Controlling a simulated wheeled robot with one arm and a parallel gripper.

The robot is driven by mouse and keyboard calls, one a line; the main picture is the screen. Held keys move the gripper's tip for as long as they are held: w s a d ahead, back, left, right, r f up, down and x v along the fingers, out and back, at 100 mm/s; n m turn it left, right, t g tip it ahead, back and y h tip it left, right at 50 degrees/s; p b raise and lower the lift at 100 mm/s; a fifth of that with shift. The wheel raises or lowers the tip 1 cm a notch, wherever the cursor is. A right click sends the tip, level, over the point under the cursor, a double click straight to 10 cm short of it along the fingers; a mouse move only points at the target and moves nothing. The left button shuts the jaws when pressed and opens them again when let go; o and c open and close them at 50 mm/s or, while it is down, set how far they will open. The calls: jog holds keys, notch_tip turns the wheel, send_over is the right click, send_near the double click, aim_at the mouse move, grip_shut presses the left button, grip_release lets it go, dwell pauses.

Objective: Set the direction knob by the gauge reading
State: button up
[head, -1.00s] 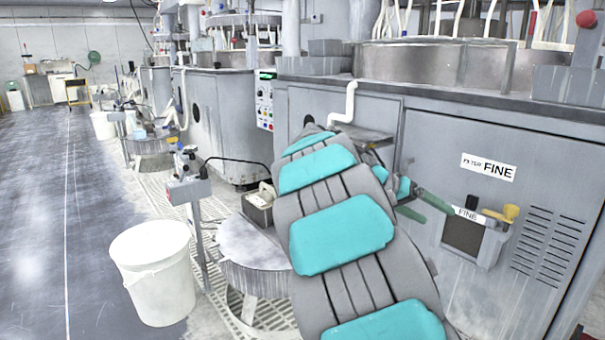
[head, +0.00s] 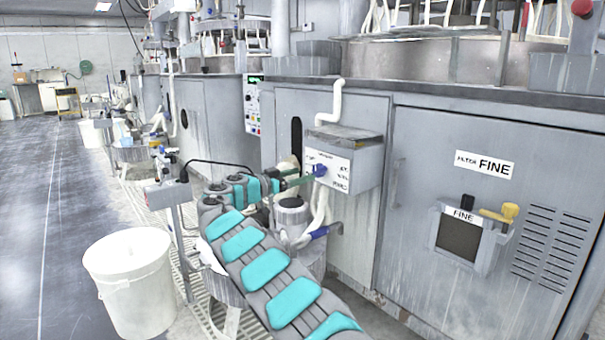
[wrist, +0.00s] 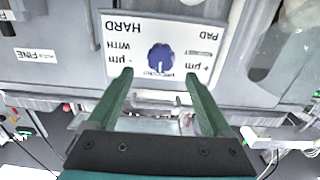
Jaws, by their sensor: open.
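The blue direction knob (head: 320,170) is on the white printed face of a grey box (head: 366,165) on the machine front. In the wrist view the knob (wrist: 160,58) has a white mark at its lower edge, and the panel (wrist: 187,50) appears upside down, with "-µm", "+µm", "HARD", "WITH" and "PAD". My gripper (wrist: 158,82) is open, its green fingers on either side of the knob's line and apart from it in the picture. In the head view my gripper (head: 300,181) is just left of the knob. I cannot make out a gauge reading.
Right of the box, a machine door carries a "FILTER FINE" label (head: 484,164) and a "FINE" holder (head: 486,262) with black and yellow handles. A blue-handled pipe valve (head: 325,231) is below the knob. A white bucket (head: 141,300) stands on the floor at left.

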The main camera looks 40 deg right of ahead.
aim_at(315, 170)
jog(key=d, duration=0.7)
jog(key=shift+w+d+p, duration=0.35)
jog(key=shift+d+p, duration=0.05)
jog(key=shift+c, duration=0.4)
grip_shut()
jog(key=shift+n, duration=0.3)
jog(key=n, duration=0.2)
jog(key=shift+w+a+n+b, duration=0.1)
jog(key=shift+n+b, duration=0.3)
jog(key=n+p, duration=0.1)
jog(key=n, duration=0.4)
jog(key=shift+n, duration=0.3)
